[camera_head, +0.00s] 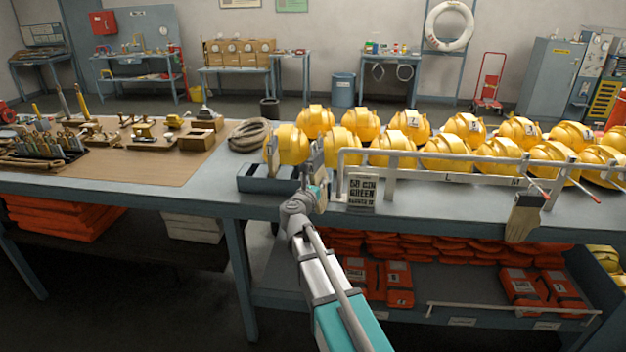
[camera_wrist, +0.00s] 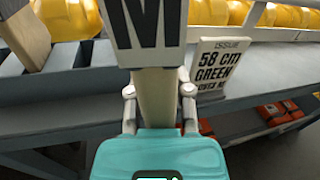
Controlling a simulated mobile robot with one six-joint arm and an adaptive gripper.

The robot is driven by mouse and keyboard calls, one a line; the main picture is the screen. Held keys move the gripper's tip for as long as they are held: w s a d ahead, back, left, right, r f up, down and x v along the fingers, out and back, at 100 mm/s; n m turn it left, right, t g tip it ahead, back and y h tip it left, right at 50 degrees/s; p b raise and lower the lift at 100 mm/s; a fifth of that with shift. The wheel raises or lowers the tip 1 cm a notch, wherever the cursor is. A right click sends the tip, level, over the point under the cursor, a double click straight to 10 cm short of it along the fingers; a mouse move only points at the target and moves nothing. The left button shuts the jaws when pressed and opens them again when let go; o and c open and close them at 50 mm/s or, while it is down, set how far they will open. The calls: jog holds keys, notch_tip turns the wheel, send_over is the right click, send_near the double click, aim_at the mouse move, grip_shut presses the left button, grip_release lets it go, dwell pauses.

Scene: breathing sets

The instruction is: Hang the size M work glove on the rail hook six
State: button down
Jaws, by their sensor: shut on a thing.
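My gripper (camera_head: 314,197) is shut on a pale work glove (camera_head: 318,158), held upright above the bench's front edge. In the wrist view the glove's tan lower part (camera_wrist: 156,98) sits between the fingers (camera_wrist: 158,92), below a white tag with a black M. The white rail (camera_head: 425,156) is to the right of my gripper, along the bench's front edge. It carries letters L and M, and red-tipped hooks (camera_head: 536,186) show toward its right end. Another tan glove (camera_head: 523,218) hangs there. I cannot tell which hook is six.
A sign reading "58 cm green" (camera_head: 362,190) stands just right of my gripper. A blue-grey rack (camera_head: 256,181) is to the left, with a tan piece (camera_wrist: 27,38) standing in it. Yellow helmets (camera_head: 405,124) fill the bench behind the rail. Orange packs (camera_head: 385,280) lie on the shelf below.

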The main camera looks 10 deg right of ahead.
jog(key=s+d+f+m+g+h+b, duration=0.3)
jog(key=s+f+b, duration=0.4)
jog(key=s, duration=0.4)
jog(key=shift+d+f+g+h, duration=0.6)
jog(key=shift+d+g+h, duration=0.15)
jog(key=shift+h, duration=0.15)
jog(key=shift+w+d, duration=0.1)
